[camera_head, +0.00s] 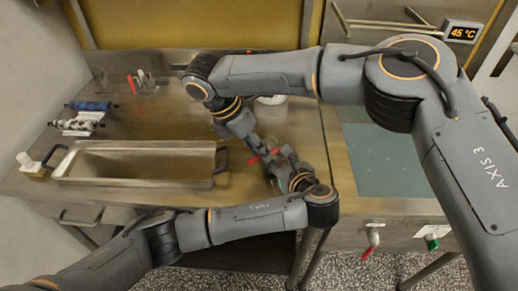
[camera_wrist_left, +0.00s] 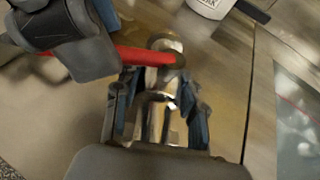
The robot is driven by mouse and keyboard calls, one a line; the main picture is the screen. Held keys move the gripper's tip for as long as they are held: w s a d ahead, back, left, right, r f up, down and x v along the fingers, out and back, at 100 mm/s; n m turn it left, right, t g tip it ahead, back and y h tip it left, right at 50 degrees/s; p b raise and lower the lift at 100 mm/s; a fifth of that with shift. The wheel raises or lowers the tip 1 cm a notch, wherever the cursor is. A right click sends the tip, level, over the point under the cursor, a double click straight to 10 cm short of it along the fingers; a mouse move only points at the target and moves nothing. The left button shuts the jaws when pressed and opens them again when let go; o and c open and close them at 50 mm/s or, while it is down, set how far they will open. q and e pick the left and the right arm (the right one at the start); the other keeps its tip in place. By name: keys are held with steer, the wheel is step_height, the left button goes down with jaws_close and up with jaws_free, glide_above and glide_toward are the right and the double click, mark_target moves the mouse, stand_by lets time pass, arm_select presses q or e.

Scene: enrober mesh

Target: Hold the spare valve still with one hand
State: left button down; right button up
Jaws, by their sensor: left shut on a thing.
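The spare valve is a metal body (camera_wrist_left: 165,47) with a red lever (camera_wrist_left: 145,56); in the head view its red lever (camera_head: 264,157) shows between my two grippers over the steel table. My left gripper (camera_head: 277,163) is shut on the valve body, with its blue-padded fingers (camera_wrist_left: 160,115) on either side of the metal in the left wrist view. My right gripper (camera_head: 250,138) is at the lever, and its dark finger (camera_wrist_left: 92,52) overlaps the lever's left part in the left wrist view. Whether it grips the lever is unclear.
A steel tray (camera_head: 135,146) with handles sits left on the table. Blue and white rollers (camera_head: 90,106) lie behind it. A white container (camera_head: 271,99) stands behind my right gripper. Another red-handled fitting (camera_head: 140,80) is at the back. A blue-grey panel (camera_head: 385,165) lies right.

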steer(key=shift+d+f, duration=0.15)
steer(key=shift+f, duration=0.25)
steer(key=shift+c, duration=0.4)
jaws_close()
steer(key=shift+s+d+n+t+y, duration=0.15)
steer(key=shift+s+d+n+t, duration=0.15)
steer(key=shift+n, duration=0.45)
steer(key=shift+s+d+n+t+y, duration=0.1)
steer(key=shift+s+d+n+t, duration=0.2)
steer(key=shift+n, duration=0.4)
steer(key=shift+s+d+n+t+y, duration=0.2)
steer(key=shift+n+t, duration=0.1)
steer(key=shift+n, duration=0.45)
